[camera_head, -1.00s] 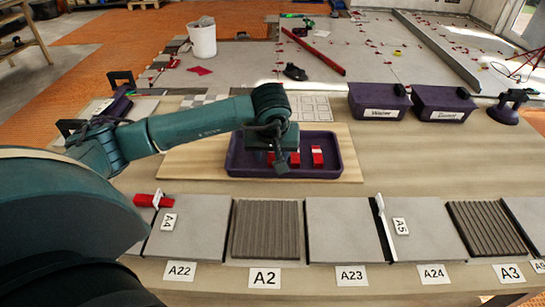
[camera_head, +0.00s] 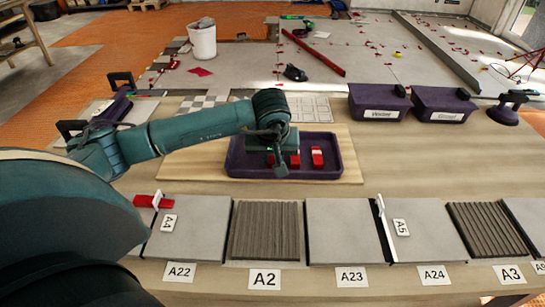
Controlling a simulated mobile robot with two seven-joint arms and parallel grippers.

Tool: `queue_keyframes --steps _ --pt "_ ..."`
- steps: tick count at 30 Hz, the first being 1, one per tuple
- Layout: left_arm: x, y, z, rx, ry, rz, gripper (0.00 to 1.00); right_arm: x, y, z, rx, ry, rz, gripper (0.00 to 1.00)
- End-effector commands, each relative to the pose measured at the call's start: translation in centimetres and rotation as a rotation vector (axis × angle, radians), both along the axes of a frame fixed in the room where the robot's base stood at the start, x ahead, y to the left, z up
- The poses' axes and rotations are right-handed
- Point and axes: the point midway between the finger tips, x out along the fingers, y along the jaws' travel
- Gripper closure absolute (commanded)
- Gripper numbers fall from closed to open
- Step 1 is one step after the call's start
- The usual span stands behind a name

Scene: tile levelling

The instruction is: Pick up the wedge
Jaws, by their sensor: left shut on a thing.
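A dark purple tray (camera_head: 344,170) on a wooden board holds several red wedges. One red wedge (camera_head: 317,157) with a pale top lies in the open to the right of my gripper. Another red wedge (camera_head: 295,161) shows close beside the fingers. My left gripper (camera_head: 280,170) points down into the tray and is shut on a red wedge, which the gripper mostly hides. Another red wedge (camera_head: 147,201) sits at the white clip (camera_head: 157,199) by tile A4, partly behind my arm. My right gripper is not in view.
Grey tiles (camera_head: 338,230) and ribbed mortar beds (camera_head: 264,230) line the front of the table. A second white clip (camera_head: 380,205) stands in a tile joint at right. Purple bins (camera_head: 379,101) stand at the back right. The table right of the tray is clear.

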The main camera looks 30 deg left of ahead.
Motion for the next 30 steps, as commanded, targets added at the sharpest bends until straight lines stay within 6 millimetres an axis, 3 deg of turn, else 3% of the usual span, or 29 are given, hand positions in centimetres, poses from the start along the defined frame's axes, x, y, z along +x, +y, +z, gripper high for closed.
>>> queue_keyframes --steps 8,21,30 --pt "0.1 0.0 0.7 0.0 -0.003 0.001 1.0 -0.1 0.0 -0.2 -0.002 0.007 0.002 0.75" --pt "0.1 0.0 8.7 0.0 -0.004 0.0 1.0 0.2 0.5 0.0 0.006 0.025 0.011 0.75" --pt "0.0 0.0 10.1 0.0 0.0 0.001 1.0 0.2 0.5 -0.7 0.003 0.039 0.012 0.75"
